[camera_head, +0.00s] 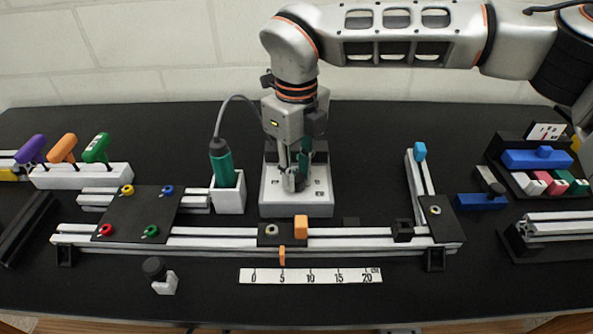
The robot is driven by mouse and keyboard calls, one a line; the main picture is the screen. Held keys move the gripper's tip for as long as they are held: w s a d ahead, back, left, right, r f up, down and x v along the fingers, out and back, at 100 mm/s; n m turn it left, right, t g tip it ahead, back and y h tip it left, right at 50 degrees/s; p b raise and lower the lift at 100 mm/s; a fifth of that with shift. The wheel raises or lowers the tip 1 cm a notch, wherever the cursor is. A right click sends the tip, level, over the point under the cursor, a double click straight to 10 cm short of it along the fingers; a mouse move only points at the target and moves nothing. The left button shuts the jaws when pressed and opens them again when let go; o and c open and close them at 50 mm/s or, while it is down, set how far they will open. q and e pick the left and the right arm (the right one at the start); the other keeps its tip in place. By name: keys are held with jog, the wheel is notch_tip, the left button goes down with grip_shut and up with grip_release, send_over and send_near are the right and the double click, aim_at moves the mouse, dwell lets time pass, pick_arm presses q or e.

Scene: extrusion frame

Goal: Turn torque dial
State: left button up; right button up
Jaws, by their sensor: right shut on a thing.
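A pale box (318,208) with small marks on its top stands at the middle of the black table, behind the extrusion frame. My right gripper (293,180) points down over this box from above. Its fingers are shut on a small grey knob, which appears to be the torque dial (289,184), on the box's top face. The fingers hide most of the dial, so its pointer and setting cannot be read. A green-and-black screwdriver (220,162) with a cable stands in a white holder just left of the box. My left gripper is not in view.
The aluminium frame (200,238) with coloured screws and black plates lies in front of the box. A white ruler (310,276) lies before it. Purple, orange and green handles (62,150) stand at left. A parts tray (540,160) stands at right.

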aim_at(296, 177)
jog(key=shift+m, duration=1.1)
jog(key=shift+r, duration=0.1)
jog(key=o, duration=1.1)
jog(key=shift+o, duration=0.2)
notch_tip(296, 177, up, 12)
